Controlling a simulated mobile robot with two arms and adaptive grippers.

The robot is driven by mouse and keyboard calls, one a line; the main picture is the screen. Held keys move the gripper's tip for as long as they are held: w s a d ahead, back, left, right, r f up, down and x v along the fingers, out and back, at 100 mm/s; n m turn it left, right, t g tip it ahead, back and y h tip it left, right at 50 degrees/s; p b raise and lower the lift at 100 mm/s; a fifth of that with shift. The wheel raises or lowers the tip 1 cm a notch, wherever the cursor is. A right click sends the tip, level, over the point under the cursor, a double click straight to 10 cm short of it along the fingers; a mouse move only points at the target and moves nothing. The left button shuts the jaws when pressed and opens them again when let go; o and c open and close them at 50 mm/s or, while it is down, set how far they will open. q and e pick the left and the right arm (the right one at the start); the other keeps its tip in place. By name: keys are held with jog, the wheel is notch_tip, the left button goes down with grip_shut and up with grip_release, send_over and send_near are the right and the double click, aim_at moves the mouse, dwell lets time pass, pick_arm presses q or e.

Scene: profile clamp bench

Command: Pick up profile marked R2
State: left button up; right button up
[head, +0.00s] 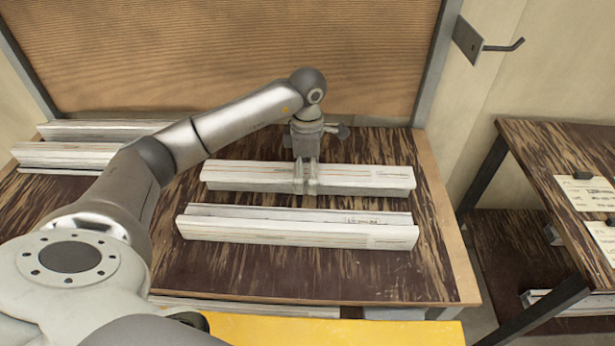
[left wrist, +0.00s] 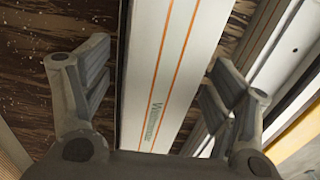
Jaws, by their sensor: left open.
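Two long pale profiles lie across the dark bench, roughly parallel. The back profile (head: 370,180) is under my left gripper (head: 306,178), which points down at about its middle. In the left wrist view the open fingers (left wrist: 160,80) stand on either side of a pale profile (left wrist: 165,70) with two orange lines and printed lettering; I see a gap at each side. The front profile (head: 290,228) lies just nearer, with small print toward its right end. I cannot read an R2 mark on either. My right gripper is not in view.
More profiles (head: 68,155) lie at the bench's left end, partly behind my arm. A wooden panel (head: 240,50) closes the back. A second table (head: 545,150) with paper sheets stands at right. The bench top (head: 300,270) in front is clear.

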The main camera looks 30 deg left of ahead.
pick_arm(q)
jog(key=shift+c, duration=0.3)
jog(key=c, duration=1.4)
jog(key=shift+w+r, duration=0.1)
jog(key=shift+c, duration=0.9)
